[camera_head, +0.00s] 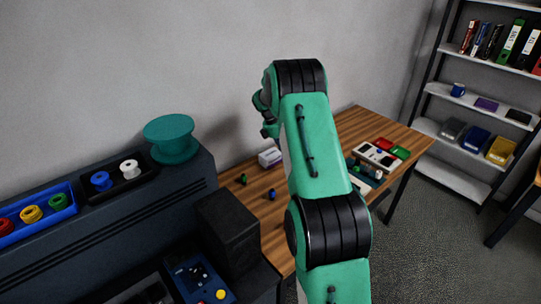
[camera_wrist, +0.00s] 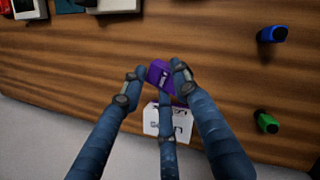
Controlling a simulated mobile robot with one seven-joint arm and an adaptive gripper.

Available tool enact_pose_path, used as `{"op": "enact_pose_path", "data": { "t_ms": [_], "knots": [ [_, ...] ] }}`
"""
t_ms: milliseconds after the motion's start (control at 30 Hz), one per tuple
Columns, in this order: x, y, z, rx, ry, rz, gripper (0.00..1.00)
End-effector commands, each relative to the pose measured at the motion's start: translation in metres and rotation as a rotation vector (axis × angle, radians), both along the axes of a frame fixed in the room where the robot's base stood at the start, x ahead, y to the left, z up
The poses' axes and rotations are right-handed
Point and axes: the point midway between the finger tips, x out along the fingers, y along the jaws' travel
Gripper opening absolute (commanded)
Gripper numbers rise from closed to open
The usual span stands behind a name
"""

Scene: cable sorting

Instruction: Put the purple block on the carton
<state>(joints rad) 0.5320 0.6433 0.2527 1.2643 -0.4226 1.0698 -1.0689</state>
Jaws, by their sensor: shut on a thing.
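My gripper (camera_wrist: 157,82) has its fingers closed on a small purple block (camera_wrist: 160,72) in the wrist view. The block sits tilted between the fingertips. The carton (camera_wrist: 152,122) is a white box with purple marks, seen below the block in the picture and partly hidden by a finger. In the head view the carton (camera_head: 270,158) stands on the wooden table by the wall, left of my arm. The block cannot be made out in the head view. I cannot tell how high the block is above the table, or whether it touches the carton.
A green piece (camera_wrist: 267,122) and a blue piece (camera_wrist: 271,34) lie on the table (camera_wrist: 80,65), right of the carton. A large teal spool (camera_head: 171,138) stands on the dark cabinet.

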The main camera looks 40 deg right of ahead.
Motion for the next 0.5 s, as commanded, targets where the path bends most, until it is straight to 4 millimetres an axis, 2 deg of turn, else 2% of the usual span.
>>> {"op": "enact_pose_path", "data": {
  "t_ms": [500],
  "knots": [
    [-0.006,0.048,0.008,0.000,-0.038,0.719,0.00]
  ]
}}
